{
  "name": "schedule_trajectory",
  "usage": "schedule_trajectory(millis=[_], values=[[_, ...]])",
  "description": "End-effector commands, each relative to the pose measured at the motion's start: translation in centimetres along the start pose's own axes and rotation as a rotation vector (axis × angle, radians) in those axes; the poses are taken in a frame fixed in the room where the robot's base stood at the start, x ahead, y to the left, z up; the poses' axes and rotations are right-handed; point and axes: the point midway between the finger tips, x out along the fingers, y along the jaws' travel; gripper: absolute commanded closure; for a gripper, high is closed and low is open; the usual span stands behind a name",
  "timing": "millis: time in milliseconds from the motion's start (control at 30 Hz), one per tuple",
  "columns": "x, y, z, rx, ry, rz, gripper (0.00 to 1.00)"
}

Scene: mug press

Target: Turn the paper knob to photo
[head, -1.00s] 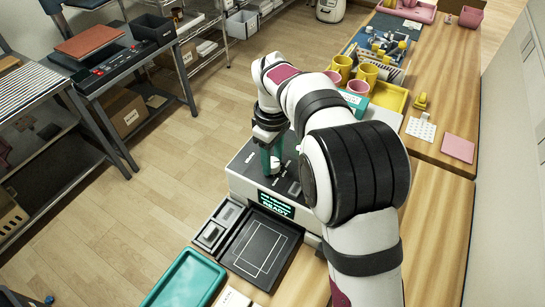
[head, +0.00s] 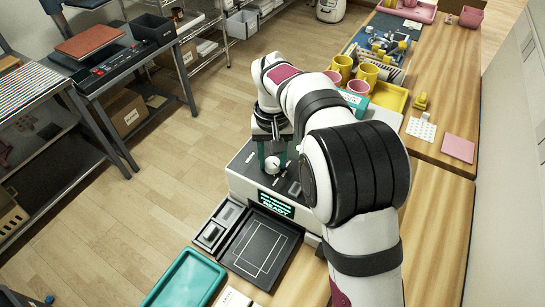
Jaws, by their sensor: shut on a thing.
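The printer-like machine (head: 240,187) stands at the near end of the wooden table, with a dark top panel. Its white round knob (head: 272,165) sits on that panel. My gripper (head: 273,162) points down over it, with one teal finger on each side, shut on the knob. The knob's pointer and labels are too small to read, so I cannot tell which setting it is at. The lit display (head: 276,204) on the front shows teal text with READY on its lower line.
A black plate with a white outline (head: 262,250) lies in front of the machine. A teal tray (head: 185,280) is at the near left. Yellow and pink mugs (head: 367,75) and a yellow tray (head: 391,96) stand behind my arm. A pink pad (head: 457,148) lies at right.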

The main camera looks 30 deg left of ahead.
Motion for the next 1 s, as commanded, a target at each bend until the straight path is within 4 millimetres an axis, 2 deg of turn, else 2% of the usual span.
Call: schedule_trajectory(millis=[500,1000], values=[[-0.11,-0.03,-0.04,0.399,0.002,-0.001,1.0],[-0.12,-0.02,-0.05,0.534,0.002,-0.001,1.0]])
